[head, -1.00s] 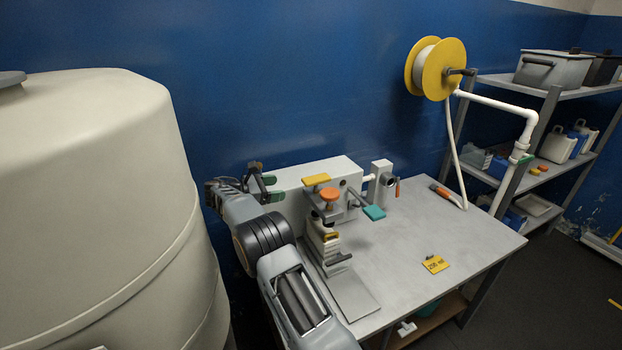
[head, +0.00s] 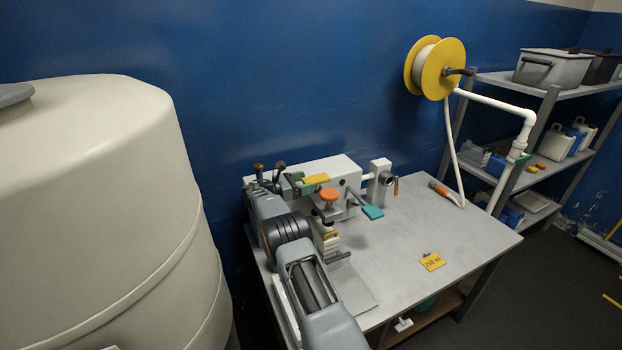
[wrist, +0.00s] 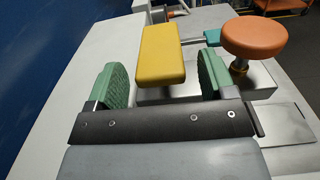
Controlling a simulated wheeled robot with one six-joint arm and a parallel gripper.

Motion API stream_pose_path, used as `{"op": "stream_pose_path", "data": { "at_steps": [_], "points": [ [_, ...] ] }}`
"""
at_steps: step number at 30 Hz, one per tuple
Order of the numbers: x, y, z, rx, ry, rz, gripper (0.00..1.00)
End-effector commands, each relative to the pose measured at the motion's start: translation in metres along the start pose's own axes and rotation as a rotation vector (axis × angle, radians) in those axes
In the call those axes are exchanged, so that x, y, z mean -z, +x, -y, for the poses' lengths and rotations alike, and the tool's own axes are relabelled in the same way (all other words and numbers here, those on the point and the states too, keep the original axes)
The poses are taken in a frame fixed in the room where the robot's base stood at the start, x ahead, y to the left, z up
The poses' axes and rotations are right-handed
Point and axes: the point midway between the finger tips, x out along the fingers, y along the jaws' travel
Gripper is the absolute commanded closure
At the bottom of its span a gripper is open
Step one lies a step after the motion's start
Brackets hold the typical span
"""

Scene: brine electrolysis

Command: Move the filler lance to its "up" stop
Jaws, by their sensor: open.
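The filler machine (head: 347,170) is a white box on the grey bench. A yellow paddle handle (head: 316,179) stands out from its front; I cannot tell for sure that it belongs to the lance. The yellow handle also shows in the wrist view (wrist: 162,55), just ahead of and partly between the green finger pads. My gripper (wrist: 163,75) is open, with visible gaps on both sides of the handle. In the head view my gripper (head: 297,184) is at the handle's left end. My arm hides part of the machine's lower left.
An orange round knob (head: 330,196) stands close right of the yellow handle, and a teal lever (head: 372,212) beyond it. A yellow tag (head: 431,262) lies on the clear right part of the bench (head: 440,225). A large cream tank (head: 100,210) stands left.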

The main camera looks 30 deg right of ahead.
Motion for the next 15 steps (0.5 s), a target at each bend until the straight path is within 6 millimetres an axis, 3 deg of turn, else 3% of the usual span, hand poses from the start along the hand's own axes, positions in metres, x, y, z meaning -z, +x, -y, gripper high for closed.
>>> {"op": "stream_pose_path", "data": {
  "at_steps": [6, 15],
  "points": [
    [0.0, 0.022, 0.0, 0.0, 0.0, -0.001, 0.23],
    [0.001, 0.029, 0.0, -0.001, 0.0, -0.001, 0.23]
  ]
}}
